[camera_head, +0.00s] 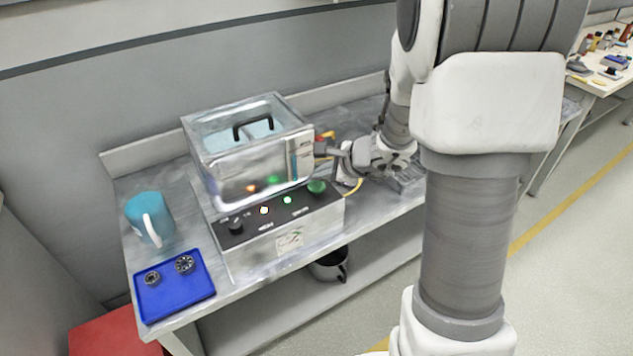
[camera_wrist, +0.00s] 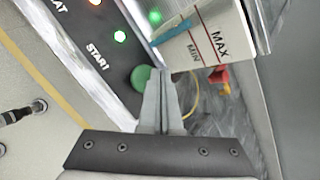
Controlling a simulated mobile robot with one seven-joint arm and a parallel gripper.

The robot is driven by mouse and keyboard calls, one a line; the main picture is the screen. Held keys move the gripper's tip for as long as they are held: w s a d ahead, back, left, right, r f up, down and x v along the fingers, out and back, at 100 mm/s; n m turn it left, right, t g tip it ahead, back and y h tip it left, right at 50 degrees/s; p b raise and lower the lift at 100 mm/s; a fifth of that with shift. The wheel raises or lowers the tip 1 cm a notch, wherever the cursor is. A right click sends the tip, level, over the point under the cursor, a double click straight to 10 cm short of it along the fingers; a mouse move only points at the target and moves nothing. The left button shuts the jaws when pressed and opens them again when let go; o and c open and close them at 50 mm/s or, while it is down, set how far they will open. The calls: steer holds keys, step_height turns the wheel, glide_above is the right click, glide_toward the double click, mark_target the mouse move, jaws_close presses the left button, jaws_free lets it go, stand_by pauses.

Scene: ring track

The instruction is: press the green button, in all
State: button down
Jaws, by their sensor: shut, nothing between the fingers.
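The green button (camera_head: 317,186) is a round domed knob at the right end of the black control panel on the front of a grey machine. It also shows in the wrist view (camera_wrist: 140,77), just left of my fingertips and partly covered by the finger. My gripper (camera_head: 326,150) is shut and empty. In the head view it is beside the tank's right wall, above and behind the button. In the wrist view its fingertips (camera_wrist: 161,72) are close together beside the tank's marked corner. Whether they touch the button or tank I cannot tell.
The clear-walled tank (camera_head: 222,157) with a black-handled lid stands behind the panel. A lit green lamp (camera_head: 287,199) and a black knob (camera_head: 235,227) are on the panel. A blue mug (camera_head: 151,213) and a blue tray (camera_head: 174,300) with two metal parts sit at left.

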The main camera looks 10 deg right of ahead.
mark_target(319, 188)
step_height(319, 188, up, 5)
steer(key=p, duration=0.3)
steer(key=shift+p, duration=0.4)
stand_by(0.6)
steer(key=shift+s+a+r, duration=0.1)
steer(key=shift+a+r, duration=0.15)
steer(key=shift+r, duration=0.05)
steer(key=s+a+r+n+g+y+p, duration=0.1)
steer(key=s+a+r+n, duration=0.2)
steer(key=s+r+n, duration=0.3)
steer(key=s+a+r+n+g, duration=0.1)
steer(key=s+a+r+n, duration=0.3)
steer(key=s+r+n, duration=0.15)
steer(key=s+d+r+n+h+p, duration=0.1)
steer(key=s+d+r+n+h, duration=0.1)
steer(key=s, duration=0.5)
steer(key=s+d+r+n+h, duration=0.2)
steer(key=s+d+n+h, duration=0.1)
steer(key=s+n, duration=0.4)
steer(key=shift+s+d+r+h+p, duration=0.2)
steer(key=shift+d+r+h+p, duration=0.15)
steer(key=shift+d, duration=0.45)
